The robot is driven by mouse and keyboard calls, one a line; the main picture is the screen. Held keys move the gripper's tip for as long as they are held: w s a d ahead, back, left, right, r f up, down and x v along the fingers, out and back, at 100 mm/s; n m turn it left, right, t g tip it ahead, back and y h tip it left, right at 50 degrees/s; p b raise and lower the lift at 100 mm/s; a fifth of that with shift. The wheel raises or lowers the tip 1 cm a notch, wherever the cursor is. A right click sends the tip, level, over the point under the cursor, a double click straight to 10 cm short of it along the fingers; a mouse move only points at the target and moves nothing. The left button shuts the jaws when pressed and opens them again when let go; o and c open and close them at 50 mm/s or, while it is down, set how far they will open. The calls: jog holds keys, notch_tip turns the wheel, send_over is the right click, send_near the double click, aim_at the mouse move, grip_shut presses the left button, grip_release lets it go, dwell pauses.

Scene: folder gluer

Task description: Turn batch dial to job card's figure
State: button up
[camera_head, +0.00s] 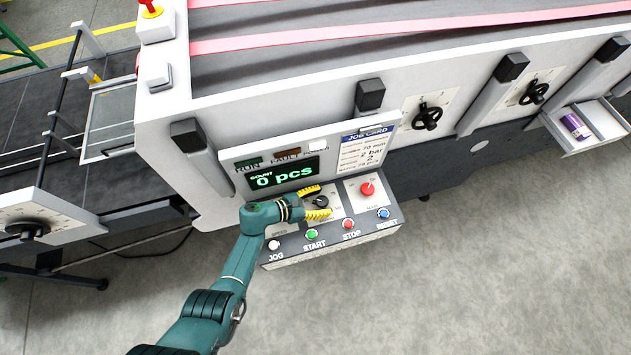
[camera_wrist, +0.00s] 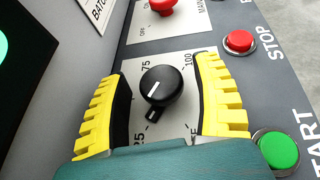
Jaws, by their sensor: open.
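The batch dial is a round black knob (camera_wrist: 161,86) with a white pointer line and a small black tab at its lower edge. Its plate shows 25, 75 and 100. My gripper (camera_wrist: 163,72) is open, one yellow ribbed finger on each side of the knob, with gaps showing. In the head view my gripper (camera_head: 317,201) is over the panel's middle.
The display (camera_head: 284,177) reads 0 pcs. A red knob (camera_head: 368,188) is right of the dial. JOG, green START (camera_head: 312,235), red STOP (camera_head: 348,224) and blue RESET (camera_head: 383,213) buttons line the front edge, close to my gripper. Open floor lies in front.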

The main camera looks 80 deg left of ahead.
jog(key=v, duration=1.2)
jog(key=shift+f, duration=0.15)
jog(key=shift+w, duration=0.1)
